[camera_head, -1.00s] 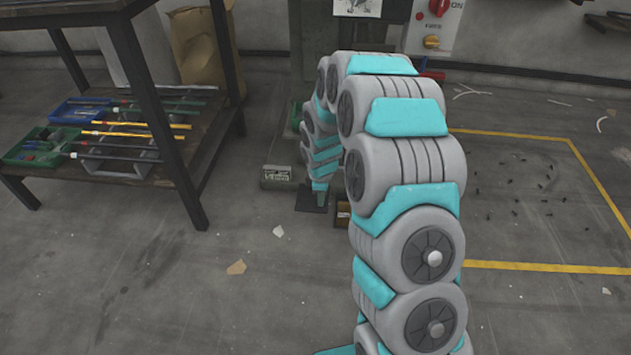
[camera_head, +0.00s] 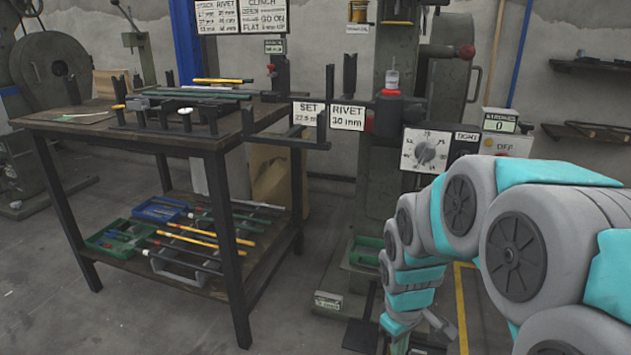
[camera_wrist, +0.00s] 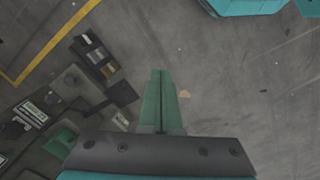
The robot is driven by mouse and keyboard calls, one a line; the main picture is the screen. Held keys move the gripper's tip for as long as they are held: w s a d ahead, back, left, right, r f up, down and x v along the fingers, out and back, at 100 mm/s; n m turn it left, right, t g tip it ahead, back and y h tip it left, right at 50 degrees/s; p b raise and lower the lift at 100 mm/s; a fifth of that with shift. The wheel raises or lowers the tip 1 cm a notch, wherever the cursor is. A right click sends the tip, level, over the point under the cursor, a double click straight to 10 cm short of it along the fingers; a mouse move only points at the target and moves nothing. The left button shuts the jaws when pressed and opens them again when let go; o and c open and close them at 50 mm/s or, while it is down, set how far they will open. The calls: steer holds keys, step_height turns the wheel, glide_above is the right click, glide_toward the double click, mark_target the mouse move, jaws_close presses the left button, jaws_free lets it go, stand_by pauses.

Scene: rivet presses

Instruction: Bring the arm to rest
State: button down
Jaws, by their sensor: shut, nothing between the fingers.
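My arm, grey with teal bands, fills the right side of the head view and bends down in front of the rivet press (camera_head: 397,155). In the wrist view my gripper (camera_wrist: 160,75) points at the concrete floor with its two green fingers together and nothing between them.
A dark workbench (camera_head: 120,128) with rods stands at left. Its lower shelf bears a green tray (camera_head: 107,244) and a blue tray (camera_head: 150,212). A small box with compartments (camera_wrist: 97,58) stands on the floor near the press. Open floor lies right of the fingers.

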steer(key=s+r+m+p, duration=0.2)
steer(key=s+r, duration=0.3)
steer(key=s, duration=0.5)
steer(key=s+r+m+g+p, duration=0.1)
steer(key=s+r+m, duration=0.3)
steer(key=s, duration=0.7)
steer(key=shift+s+a+r+m+g+y+p, duration=0.25)
steer(key=shift+a+r+m+g+y+p, duration=0.15)
steer(key=shift+r, duration=0.35)
